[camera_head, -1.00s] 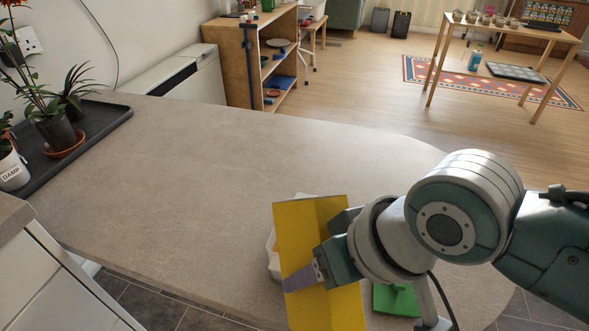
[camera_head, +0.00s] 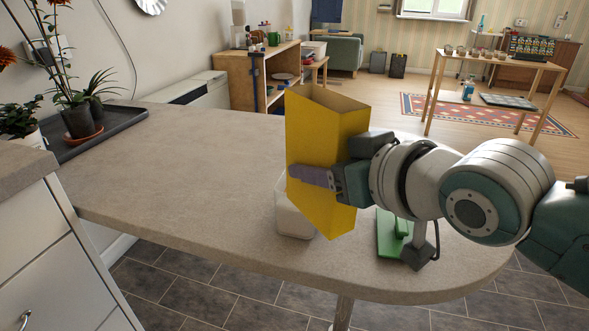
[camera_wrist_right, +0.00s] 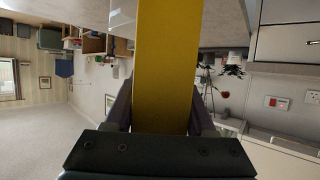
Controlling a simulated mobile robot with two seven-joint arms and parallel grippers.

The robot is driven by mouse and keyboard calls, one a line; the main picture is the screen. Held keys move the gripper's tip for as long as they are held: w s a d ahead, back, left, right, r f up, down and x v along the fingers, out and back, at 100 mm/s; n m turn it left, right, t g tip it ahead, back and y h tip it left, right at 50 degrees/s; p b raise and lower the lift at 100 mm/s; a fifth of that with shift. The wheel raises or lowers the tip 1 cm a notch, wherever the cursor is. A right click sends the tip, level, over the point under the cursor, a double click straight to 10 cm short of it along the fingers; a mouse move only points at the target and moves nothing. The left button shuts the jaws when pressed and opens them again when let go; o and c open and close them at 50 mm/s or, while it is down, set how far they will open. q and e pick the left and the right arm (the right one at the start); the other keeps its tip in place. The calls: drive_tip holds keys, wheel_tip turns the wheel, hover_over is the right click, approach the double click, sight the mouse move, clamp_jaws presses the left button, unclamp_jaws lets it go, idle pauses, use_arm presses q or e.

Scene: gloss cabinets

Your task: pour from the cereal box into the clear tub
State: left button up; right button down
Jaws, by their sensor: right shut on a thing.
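The yellow cereal box (camera_head: 318,135) stands roughly upright in the head view, with its open top facing up. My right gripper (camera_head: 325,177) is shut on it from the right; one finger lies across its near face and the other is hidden. In the right wrist view the box (camera_wrist_right: 166,60) sits between the two fingers of the gripper (camera_wrist_right: 162,108). The clear tub (camera_head: 291,221), whitish and translucent, stands on the counter behind and below the box, which hides much of it. Its contents cannot be seen. My left gripper is not in view.
A green object (camera_head: 391,236) lies on the counter (camera_head: 190,180) right of the tub, partly behind my right arm. A dark tray (camera_head: 112,131) with potted plants is at the far left. The counter's middle left is clear; its rounded edge runs along the front and right.

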sight(321, 145)
drive_tip(key=shift+s+p, duration=0.1)
drive_tip(key=shift+p, duration=0.25)
drive_tip(key=shift+w, duration=0.2)
wheel_tip(321, 145, up, 3)
drive_tip(key=p, duration=0.3)
drive_tip(key=shift+r+p, duration=0.1)
drive_tip(key=shift+p, duration=0.3)
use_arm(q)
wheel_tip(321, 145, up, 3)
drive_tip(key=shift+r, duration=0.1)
use_arm(e)
drive_tip(key=shift+s, duration=0.1)
